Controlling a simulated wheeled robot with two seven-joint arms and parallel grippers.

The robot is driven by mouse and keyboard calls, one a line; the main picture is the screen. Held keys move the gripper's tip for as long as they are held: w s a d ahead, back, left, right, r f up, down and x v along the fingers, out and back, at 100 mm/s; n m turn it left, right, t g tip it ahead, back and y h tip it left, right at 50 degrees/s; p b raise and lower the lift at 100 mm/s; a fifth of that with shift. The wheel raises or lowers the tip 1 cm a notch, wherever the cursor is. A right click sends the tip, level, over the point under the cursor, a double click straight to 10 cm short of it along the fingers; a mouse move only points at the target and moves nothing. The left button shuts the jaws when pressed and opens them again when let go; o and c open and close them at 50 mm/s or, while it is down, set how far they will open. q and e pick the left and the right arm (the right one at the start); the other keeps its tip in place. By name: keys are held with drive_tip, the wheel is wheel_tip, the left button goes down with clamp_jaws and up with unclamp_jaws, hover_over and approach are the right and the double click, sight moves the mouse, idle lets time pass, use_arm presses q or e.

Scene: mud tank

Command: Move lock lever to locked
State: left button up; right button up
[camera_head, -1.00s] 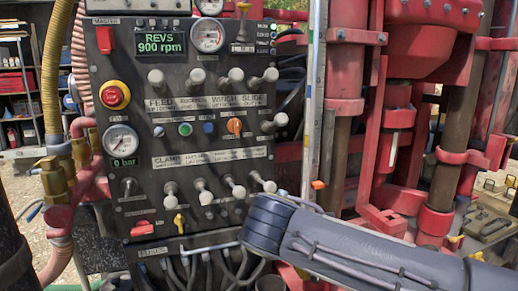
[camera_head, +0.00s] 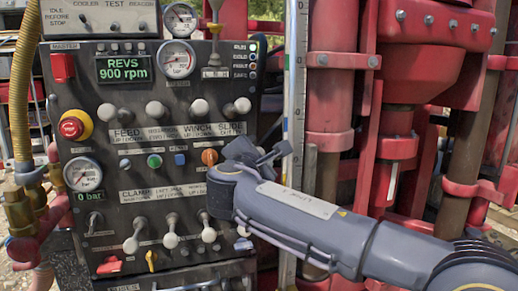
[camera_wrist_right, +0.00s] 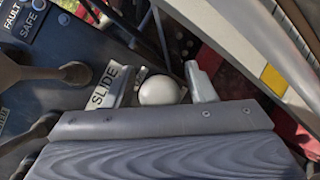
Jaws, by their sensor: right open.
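Under the SLIDE label, a short lever with a white ball knob (camera_wrist_right: 158,90) shows in the right wrist view; no lock wording is readable on it, so I cannot tell for sure that it is the lock lever. My right gripper (camera_head: 258,156) is in front of the panel's right edge, hiding this lever in the head view. In the right wrist view, the open fingers of my right gripper (camera_wrist_right: 160,85) appear on both sides of the knob. Whether they touch it is unclear. My left gripper is out of view.
The dark control panel (camera_head: 105,150) carries several white-knobbed levers, including the slide lever (camera_head: 242,104) just above my gripper. An orange knob (camera_head: 209,157) is close to its left. A red emergency button (camera_head: 72,128) is far left. Red machinery (camera_head: 330,85) stands at right.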

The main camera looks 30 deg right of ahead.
drive_tip(key=shift+d, duration=0.1)
clamp_jaws()
wheel_tip(320, 180, down, 7)
drive_tip(key=m+t+h+b, duration=0.2)
drive_tip(key=h+b, duration=0.1)
drive_tip(key=b, duration=1.6)
drive_tip(key=shift+s+m, duration=0.15)
drive_tip(key=shift+m, duration=0.15)
drive_tip(key=shift+f, duration=0.2)
unclamp_jaws()
